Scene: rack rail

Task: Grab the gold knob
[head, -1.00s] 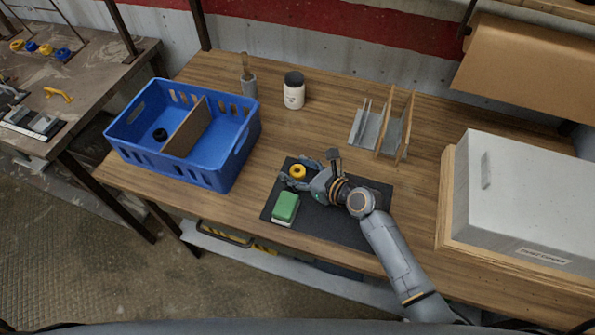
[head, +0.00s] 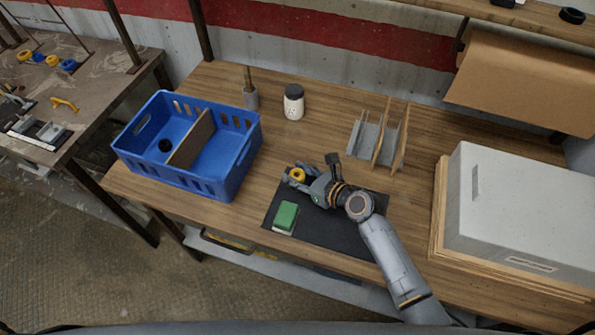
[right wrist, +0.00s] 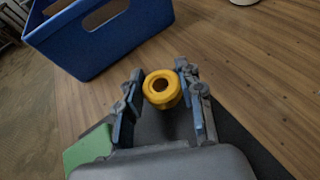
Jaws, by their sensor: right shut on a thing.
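The gold knob (head: 298,174) is a round yellow-gold piece with a dark hole in its top. It is at the far left part of the black mat (head: 334,225). My right gripper (head: 295,176) is shut on the knob, with a finger on each side of it. The right wrist view shows the knob (right wrist: 161,88) upright between the two fingers (right wrist: 160,95), its hole facing up toward the camera. I cannot tell whether the knob touches the mat. My left gripper is not in view.
A green-topped block (head: 286,216) lies on the mat close to the gripper. A blue crate (head: 215,184) with a divider stands to the left. A white jar (head: 293,104), a metal rack with wooden panels (head: 378,143) and a large grey box (head: 520,205) are also on the table.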

